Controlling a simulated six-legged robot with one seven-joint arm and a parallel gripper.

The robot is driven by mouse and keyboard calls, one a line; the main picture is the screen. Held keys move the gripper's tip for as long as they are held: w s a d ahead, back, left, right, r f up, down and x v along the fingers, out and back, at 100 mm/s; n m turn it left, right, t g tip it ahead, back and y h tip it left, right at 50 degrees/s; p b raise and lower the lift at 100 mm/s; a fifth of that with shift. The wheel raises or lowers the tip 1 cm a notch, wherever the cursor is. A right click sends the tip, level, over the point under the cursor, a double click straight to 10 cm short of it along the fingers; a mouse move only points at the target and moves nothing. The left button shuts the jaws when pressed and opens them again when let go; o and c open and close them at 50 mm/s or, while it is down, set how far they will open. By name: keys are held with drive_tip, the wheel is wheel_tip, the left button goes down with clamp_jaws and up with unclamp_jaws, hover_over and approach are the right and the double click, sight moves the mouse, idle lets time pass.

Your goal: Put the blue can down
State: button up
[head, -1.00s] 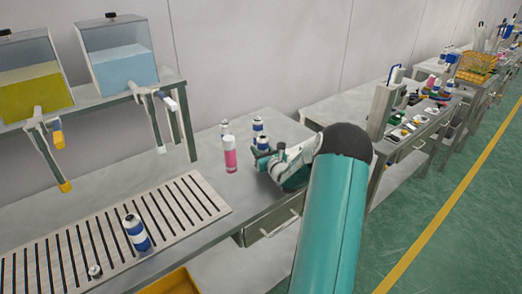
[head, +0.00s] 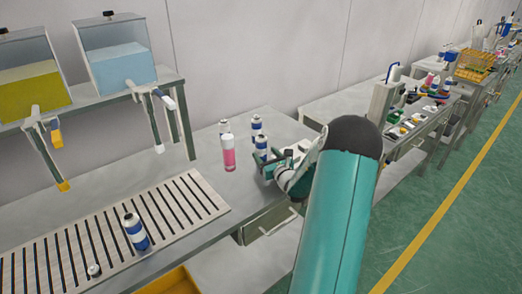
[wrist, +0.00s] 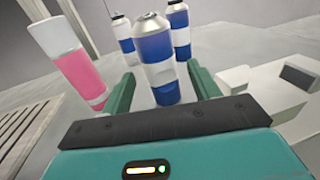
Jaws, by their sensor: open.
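A blue-and-white can (head: 261,145) stands upright on the grey bench near its right end. In the wrist view the same can (wrist: 156,55) is between the two green fingers, with a gap on either side. My gripper (wrist: 161,85) is open, low over the bench; it also shows in the head view (head: 271,163), at the near side of the can. Two similar blue-and-white cans stand close behind, one at the back (head: 256,126) and one to the left (head: 225,128). The lower part of the nearest can is partly hidden by my gripper in the head view.
A pink can with a white top (head: 229,154) stands just left of my gripper. Another blue-and-white can (head: 136,233) stands on the slotted rack (head: 180,215) at the left. Tanks with yellow (head: 32,90) and blue (head: 117,65) liquid sit on a shelf behind.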

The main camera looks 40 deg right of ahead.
drive_tip(key=v, duration=0.6)
drive_tip(key=shift+s, duration=0.3)
drive_tip(key=w+a+r+n+g+y, duration=0.1)
drive_tip(key=a+r+n+g+y, duration=0.1)
drive_tip(key=a+r+n+y, duration=0.65)
drive_tip(key=w+a+f+n+g+y, duration=0.15)
drive_tip(key=a+n, duration=0.35)
drive_tip(key=a, duration=0.8)
drive_tip(key=w+a+r+n+g+y, duration=0.1)
drive_tip(key=a+r+n+g+y, duration=0.4)
drive_tip(key=a, duration=0.6)
drive_tip(key=s+a+r+n+g+h, duration=0.2)
drive_tip(key=s+a+n+g+h, duration=0.3)
drive_tip(key=s+a+n, duration=0.8)
drive_tip(key=s+n, duration=0.2)
drive_tip(key=s, duration=0.1)
drive_tip(key=shift+o, duration=0.5)
drive_tip(key=s+r+n+h, duration=0.1)
drive_tip(key=n, duration=0.1)
drive_tip(key=s+d+r+n+t+h, duration=0.1)
drive_tip(key=s, duration=0.1)
drive_tip(key=s+r+n+h, duration=0.1)
drive_tip(key=n+h, duration=0.1)
drive_tip(key=shift+s+d+n+t, duration=0.35)
drive_tip(key=shift+d, duration=0.05)
drive_tip(key=shift+d+r, duration=0.1)
drive_tip(key=shift+d, duration=0.1)
